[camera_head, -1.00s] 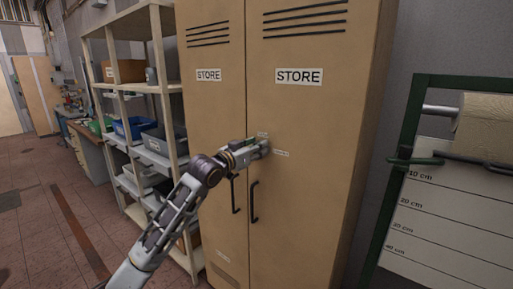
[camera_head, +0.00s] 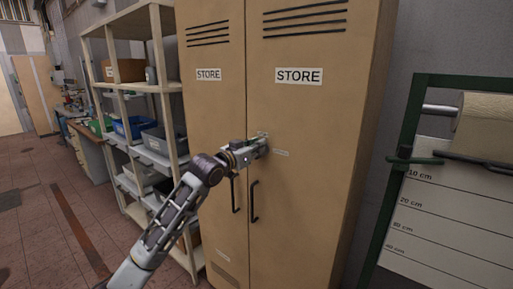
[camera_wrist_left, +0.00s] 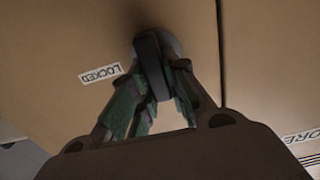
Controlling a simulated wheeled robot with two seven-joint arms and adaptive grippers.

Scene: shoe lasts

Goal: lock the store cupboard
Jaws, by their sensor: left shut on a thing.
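The store cupboard (camera_head: 305,120) is tall and tan, with two doors that look shut and a STORE label on each. My left gripper (camera_head: 258,146) is at the right door, close to the seam and above the two dark handles. In the left wrist view my left gripper (camera_wrist_left: 155,85) is shut on a dark turn knob (camera_wrist_left: 148,50) that sits on a round grey base on the door. A LOCKED label (camera_wrist_left: 100,73) is on the door beside the knob. The fingers hide part of the knob. My right gripper is not in view.
A shelf unit (camera_head: 163,90) with bins stands just left of the cupboard. A green-framed board (camera_head: 440,220) with a height scale and a paper roll (camera_head: 487,125) is at the right. The tiled floor at the left is open.

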